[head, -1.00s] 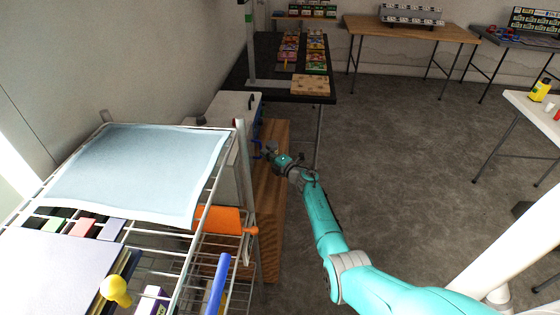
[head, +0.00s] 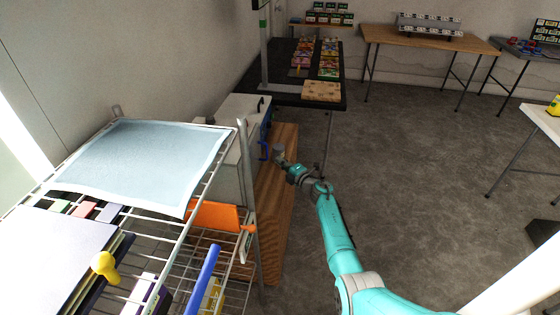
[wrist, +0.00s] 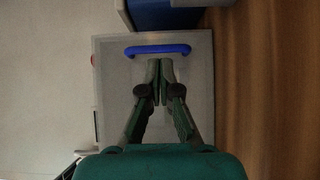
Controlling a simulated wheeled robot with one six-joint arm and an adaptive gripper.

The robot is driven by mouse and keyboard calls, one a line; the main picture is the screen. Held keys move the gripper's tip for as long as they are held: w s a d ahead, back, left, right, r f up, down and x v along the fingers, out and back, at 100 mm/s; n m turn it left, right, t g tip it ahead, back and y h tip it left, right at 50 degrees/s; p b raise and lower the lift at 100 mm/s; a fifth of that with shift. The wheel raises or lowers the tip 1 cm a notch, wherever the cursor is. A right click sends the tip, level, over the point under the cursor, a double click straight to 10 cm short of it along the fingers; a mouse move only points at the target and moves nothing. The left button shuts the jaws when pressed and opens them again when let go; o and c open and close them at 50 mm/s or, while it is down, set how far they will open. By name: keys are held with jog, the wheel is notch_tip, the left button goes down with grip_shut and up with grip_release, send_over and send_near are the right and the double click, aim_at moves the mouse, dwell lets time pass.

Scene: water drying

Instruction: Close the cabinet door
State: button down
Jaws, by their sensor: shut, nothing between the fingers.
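The white cabinet (head: 240,110) stands against the left wall, beyond the wire rack. In the wrist view its pale grey door (wrist: 115,90) faces me with a blue bar handle (wrist: 157,50). The same handle shows in the head view (head: 263,151). My gripper (head: 279,150) is beside the handle. In the wrist view my gripper (wrist: 160,62) is shut and empty, its fingertips just below the handle over the door's face. I cannot tell whether they touch the door, or whether the door stands ajar.
The wire rack (head: 245,185) with a pale blue sheet (head: 140,165) fills the near left. A black table (head: 275,92) stands beyond. The grey floor (head: 420,150) to the right is clear.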

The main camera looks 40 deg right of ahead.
jog(key=s, duration=0.8)
jog(key=shift+s+d, duration=0.35)
jog(key=shift+d, duration=0.1)
jog(key=shift+r, duration=0.1)
